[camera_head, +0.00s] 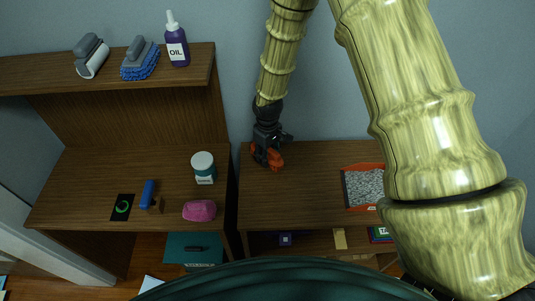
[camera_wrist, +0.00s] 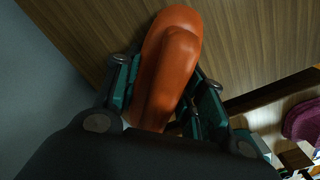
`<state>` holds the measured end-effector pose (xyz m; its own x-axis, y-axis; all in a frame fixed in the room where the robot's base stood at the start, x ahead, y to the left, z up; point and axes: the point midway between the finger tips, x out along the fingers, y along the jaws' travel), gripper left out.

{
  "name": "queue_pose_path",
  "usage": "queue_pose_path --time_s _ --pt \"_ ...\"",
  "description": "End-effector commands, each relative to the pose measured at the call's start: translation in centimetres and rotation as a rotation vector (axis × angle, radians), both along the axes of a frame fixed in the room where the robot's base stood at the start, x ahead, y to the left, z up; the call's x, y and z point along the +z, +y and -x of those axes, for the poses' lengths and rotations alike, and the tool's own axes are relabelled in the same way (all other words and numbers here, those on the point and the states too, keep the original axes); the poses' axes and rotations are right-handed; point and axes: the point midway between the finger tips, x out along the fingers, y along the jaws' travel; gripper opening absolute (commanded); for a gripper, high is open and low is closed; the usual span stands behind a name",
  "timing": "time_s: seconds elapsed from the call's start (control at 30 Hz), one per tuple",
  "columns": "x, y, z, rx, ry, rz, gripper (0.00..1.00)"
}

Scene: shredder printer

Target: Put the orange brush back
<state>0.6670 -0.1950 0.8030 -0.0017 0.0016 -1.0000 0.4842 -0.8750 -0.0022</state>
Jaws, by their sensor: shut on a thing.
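My gripper (camera_head: 266,152) is at the left end of the right-hand wooden table, near the wall. It is shut on the orange brush (camera_head: 275,160), which shows only in part beside the fingers. In the wrist view the orange brush (camera_wrist: 172,65) stands out between the two fingers of my gripper (camera_wrist: 165,90), its rounded end against the wooden surface behind. Whether the brush touches the table cannot be told. Its lower part is hidden by my gripper.
On the shelf stand a grey roller (camera_head: 92,57), a blue-bristled brush (camera_head: 140,60) and an oil bottle (camera_head: 176,42). The left desk holds a jar (camera_head: 203,167), a pink case (camera_head: 199,210) and a blue item (camera_head: 148,193).

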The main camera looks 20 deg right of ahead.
Motion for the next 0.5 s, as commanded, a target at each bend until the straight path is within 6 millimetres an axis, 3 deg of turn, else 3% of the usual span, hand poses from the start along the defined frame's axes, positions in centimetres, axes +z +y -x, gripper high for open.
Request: queue_pose_path --time_s 0.5 --pt "-1.03 0.03 -0.03 0.000 -0.001 0.000 0.11"
